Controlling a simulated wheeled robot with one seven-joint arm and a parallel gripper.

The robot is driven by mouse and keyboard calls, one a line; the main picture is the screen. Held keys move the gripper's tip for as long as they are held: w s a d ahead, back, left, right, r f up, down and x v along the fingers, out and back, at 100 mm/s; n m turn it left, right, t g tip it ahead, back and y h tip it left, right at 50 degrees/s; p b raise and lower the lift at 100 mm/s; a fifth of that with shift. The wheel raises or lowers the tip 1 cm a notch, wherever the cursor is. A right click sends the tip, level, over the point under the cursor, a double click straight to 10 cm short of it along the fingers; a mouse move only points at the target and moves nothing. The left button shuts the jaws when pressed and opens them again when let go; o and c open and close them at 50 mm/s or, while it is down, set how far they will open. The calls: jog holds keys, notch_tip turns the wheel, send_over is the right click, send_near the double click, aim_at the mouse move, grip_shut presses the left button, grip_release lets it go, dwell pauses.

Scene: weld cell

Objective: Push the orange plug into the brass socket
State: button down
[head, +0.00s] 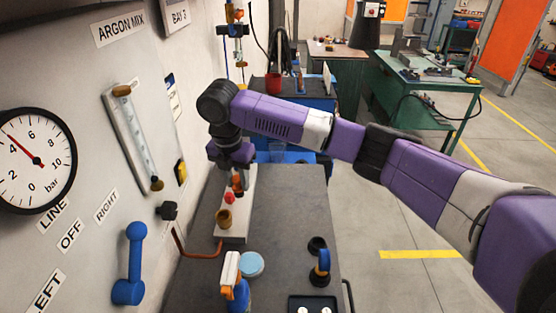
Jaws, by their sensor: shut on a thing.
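In the head view, my gripper (238,176) points down above the far part of a pale block (233,236) on the bench. It is shut on the orange plug (238,187), which is small here and partly hidden by the fingers. The brass socket (224,219) is a short, upright, brass-coloured cylinder at the near part of the block. The plug is beyond the socket and slightly right of it, apart from it. A red piece (229,198) shows between the two. I cannot tell whether the plug touches the block.
A copper pipe (196,252) bends beside the block at the left wall. Nearer on the grey bench (285,225) are a light blue disc (251,264), an orange-and-white item (230,268), a blue-and-black fitting (321,264) and a black tray (304,300). The bench right of the block is clear.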

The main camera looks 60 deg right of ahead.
jog(key=shift+n, duration=0.7)
jog(key=shift+w+a+f+b, duration=0.5)
jog(key=shift+w+a+f, duration=0.15)
jog(key=shift+f, duration=0.85)
jog(key=shift+w+a+f+b, duration=0.55)
jog(key=shift+w+f, duration=0.2)
jog(key=shift+f, duration=0.8)
jog(key=shift+w+a+f+b, duration=0.45)
jog(key=shift+w+a+f, duration=0.25)
jog(key=shift+f, duration=0.8)
jog(key=shift+p, duration=0.45)
jog(key=shift+f+b, duration=0.35)
jog(key=shift+f, duration=0.25)
jog(key=c, duration=1.3)
grip_release()
jog(key=shift+r, duration=0.15)
